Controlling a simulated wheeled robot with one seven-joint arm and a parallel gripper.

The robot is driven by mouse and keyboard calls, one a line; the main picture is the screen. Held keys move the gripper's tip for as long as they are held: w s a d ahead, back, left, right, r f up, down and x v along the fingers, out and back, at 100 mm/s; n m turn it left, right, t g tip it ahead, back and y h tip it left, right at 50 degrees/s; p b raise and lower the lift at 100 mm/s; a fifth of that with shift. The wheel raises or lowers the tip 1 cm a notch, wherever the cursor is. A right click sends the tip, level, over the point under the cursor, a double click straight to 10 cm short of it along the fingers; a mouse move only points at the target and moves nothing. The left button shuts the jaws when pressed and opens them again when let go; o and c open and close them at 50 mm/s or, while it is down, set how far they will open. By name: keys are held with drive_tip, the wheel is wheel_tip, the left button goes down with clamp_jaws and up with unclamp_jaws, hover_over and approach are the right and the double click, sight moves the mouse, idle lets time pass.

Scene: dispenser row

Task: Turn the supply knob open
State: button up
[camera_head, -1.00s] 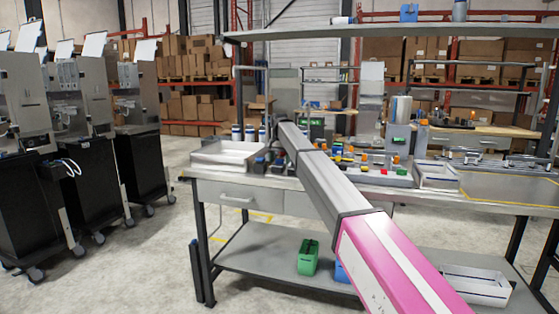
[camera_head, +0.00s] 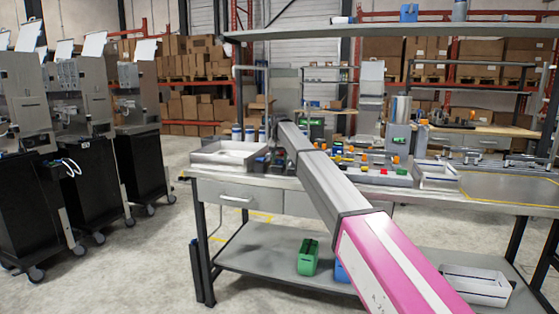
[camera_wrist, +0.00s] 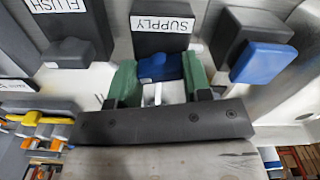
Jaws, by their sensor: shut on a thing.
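The blue supply knob (camera_wrist: 160,67) sits below a dark block with a white SUPPLY label (camera_wrist: 162,24) in the wrist view. My gripper (camera_wrist: 161,76) is shut on this knob, with one green fingertip on each side of it. How far the knob is turned is hard to tell. In the head view my arm reaches over the workbench (camera_head: 235,198), and the gripper and knob cannot be made out there.
A dark knob under a FLUSH label (camera_wrist: 75,52) is to the left of my gripper, and another blue knob (camera_wrist: 263,62) is close on the right. A white tray (camera_head: 228,158) stands on the bench's left end. A shelf (camera_head: 400,30) spans above the bench.

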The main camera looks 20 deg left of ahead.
drive_tip(key=n, duration=0.4)
drive_tip(key=shift+n, duration=0.3)
drive_tip(key=n, duration=0.3)
drive_tip(key=shift+n, duration=0.4)
drive_tip(key=n, duration=0.3)
drive_tip(key=shift+n, duration=2)
drive_tip(key=o, duration=0.9)
drive_tip(key=shift+r, duration=0.15)
wheel_tip(320, 180, up, 11)
drive_tip(key=shift+f, duration=0.2)
